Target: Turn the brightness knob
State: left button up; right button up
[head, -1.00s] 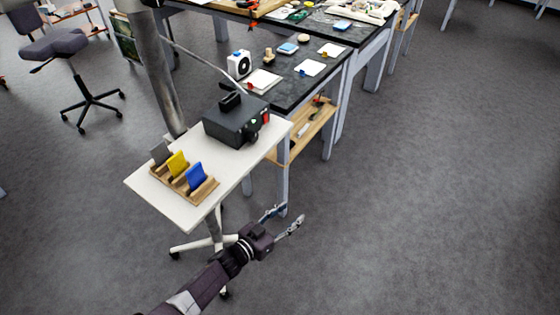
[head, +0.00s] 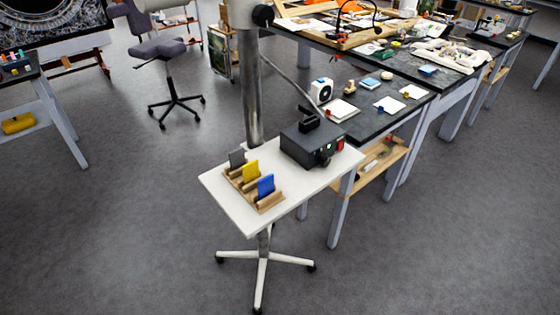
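A black box-shaped unit (head: 306,143) stands on a small white table (head: 226,200) with a wheeled star base. A dark round knob (head: 323,161) sits low on the unit's right-hand face. A red switch (head: 340,143) and a small green spot are on the same face. I cannot read any label that says which control is for brightness. Neither of my grippers shows in the head view now.
A wooden rack (head: 257,193) with grey, yellow and blue plates stands on the white table. A metal column (head: 250,90) rises behind it. A dark-topped workbench (head: 370,122) adjoins at the right. Floor is open in front.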

aim_at(324, 160)
jog(key=i+l+u, duration=0.1)
jog(key=l+u, duration=1.1)
jog(key=k+l+u, duration=0.15)
jog(key=l+u, duration=0.25)
jog(key=l, duration=0.1)
